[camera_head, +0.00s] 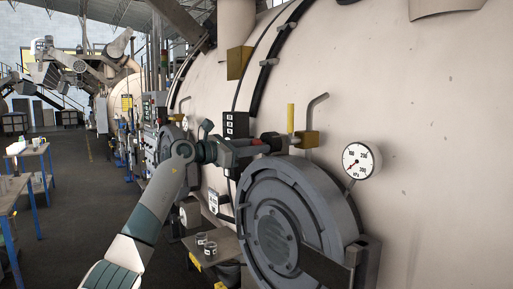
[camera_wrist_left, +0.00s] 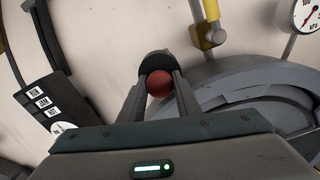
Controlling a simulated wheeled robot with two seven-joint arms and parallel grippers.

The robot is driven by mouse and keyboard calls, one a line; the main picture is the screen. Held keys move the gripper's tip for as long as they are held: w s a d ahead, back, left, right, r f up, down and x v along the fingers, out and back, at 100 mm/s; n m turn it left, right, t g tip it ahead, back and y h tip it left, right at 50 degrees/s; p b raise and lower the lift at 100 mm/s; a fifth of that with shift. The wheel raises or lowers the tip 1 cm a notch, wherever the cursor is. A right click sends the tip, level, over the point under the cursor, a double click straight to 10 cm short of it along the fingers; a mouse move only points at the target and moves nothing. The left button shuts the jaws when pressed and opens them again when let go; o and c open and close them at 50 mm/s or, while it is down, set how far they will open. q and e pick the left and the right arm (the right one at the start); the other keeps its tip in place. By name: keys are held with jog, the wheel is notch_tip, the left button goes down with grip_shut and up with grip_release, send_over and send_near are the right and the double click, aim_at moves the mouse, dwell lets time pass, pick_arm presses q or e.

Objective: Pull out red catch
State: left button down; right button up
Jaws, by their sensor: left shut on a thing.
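The red catch shows as a round red knob (camera_wrist_left: 159,84) in the left wrist view, with a dark round part just behind it. My left gripper (camera_wrist_left: 158,88) is shut on the red knob, one finger at each side of it. In the head view my left arm reaches up from the lower left, and my left gripper (camera_head: 262,145) is at the catch above the round grey door (camera_head: 280,235). A little red shows near the fingertips there, and the rest of the catch is mostly hidden. My right gripper is not in view.
A pressure gauge (camera_head: 358,160) and a yellow-handled valve (camera_head: 291,118) sit close to the right of my gripper. A dark labelled switch box (camera_head: 235,124) is just behind it. A small table with jars (camera_head: 209,247) stands below. The aisle on the left is clear.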

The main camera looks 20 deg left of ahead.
pick_arm(q)
jog(key=shift+b+v, duration=0.45)
jog(key=shift+v, duration=0.65)
jog(key=shift+f, duration=0.1)
jog(key=c, duration=1.5)
grip_release()
jog(key=shift+a, duration=0.1)
jog(key=shift+o, duration=1)
jog(key=shift+s+a, duration=0.15)
jog(key=shift+s, duration=0.1)
